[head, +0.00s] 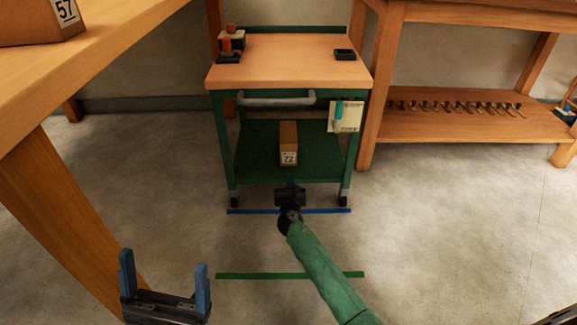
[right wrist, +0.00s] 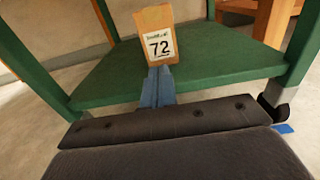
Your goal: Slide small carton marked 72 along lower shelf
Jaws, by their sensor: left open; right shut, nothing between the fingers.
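The small carton marked 72 (head: 288,140) stands upright on the green lower shelf (head: 262,165) of the cart, near the middle. In the right wrist view the carton (right wrist: 152,20) shows its label straight ahead of the fingers. My right gripper (head: 290,184) is shut and empty at the shelf's front edge, in line with the carton. Its blue fingers (right wrist: 157,80) point at the carton's lower front; I cannot tell whether they touch it. My left gripper (head: 164,270) is open and empty, low at the lower left, well away from the cart.
The cart has a wooden top (head: 290,60), a grey handle (head: 276,101) and green legs beside the shelf. A hanging card (head: 345,117) is at its right. A carton marked 57 (head: 35,22) sits on the left table. Blue (head: 320,211) and green (head: 290,275) lines mark the floor.

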